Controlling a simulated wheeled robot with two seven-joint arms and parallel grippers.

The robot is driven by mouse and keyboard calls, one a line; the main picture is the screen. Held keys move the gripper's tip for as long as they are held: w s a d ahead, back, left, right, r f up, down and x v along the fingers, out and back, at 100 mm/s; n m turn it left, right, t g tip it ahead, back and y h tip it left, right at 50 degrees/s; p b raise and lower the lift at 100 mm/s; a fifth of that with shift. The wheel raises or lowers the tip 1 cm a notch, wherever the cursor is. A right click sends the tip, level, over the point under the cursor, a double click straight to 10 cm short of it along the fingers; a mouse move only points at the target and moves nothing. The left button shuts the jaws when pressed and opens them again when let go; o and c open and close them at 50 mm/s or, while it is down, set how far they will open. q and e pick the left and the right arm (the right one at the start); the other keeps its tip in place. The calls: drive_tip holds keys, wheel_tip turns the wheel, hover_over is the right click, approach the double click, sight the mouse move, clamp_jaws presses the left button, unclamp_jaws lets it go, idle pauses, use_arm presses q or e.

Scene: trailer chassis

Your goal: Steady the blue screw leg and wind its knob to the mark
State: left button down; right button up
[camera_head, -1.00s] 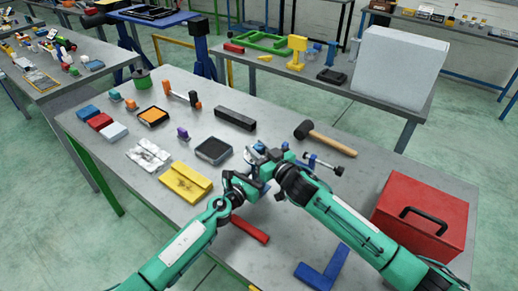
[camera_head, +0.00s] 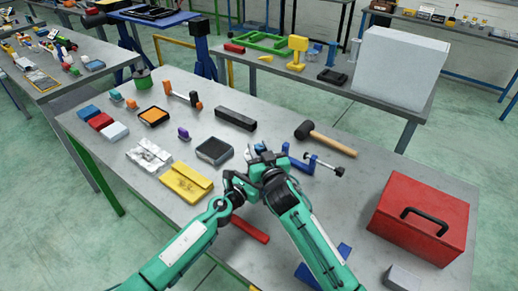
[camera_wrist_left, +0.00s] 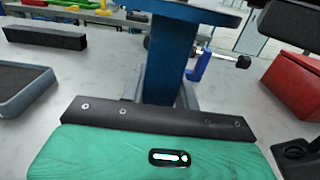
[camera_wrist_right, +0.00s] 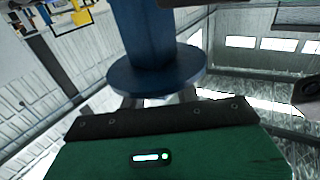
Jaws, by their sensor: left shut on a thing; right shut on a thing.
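The blue screw leg (camera_head: 262,149) stands upright on the table, mostly hidden by my grippers in the head view. Its blue column (camera_wrist_left: 172,55) and wide round blue disc (camera_wrist_left: 195,11) show in the left wrist view. My left gripper (camera_head: 240,182) is shut on the column below the disc. My right gripper (camera_head: 266,164) is shut at the disc end; the right wrist view shows the disc (camera_wrist_right: 155,82) just beyond its fingers and the column (camera_wrist_right: 150,32) past it. The exact grip on the knob is hidden. No mark can be made out.
A blue clamp with a black-ended bar (camera_head: 316,163) lies close right of the grippers. A mallet (camera_head: 325,138), black bar (camera_head: 235,119), dark tray (camera_head: 214,151), yellow case (camera_head: 187,183) and red bar (camera_head: 250,229) lie around. A red toolbox (camera_head: 425,210) stands right.

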drive_tip(key=shift+f, duration=0.3)
drive_tip(key=o, duration=0.9)
drive_tip(key=shift+d+r, duration=0.1)
drive_tip(key=shift+o, duration=0.2)
drive_tip(key=v, duration=1.2)
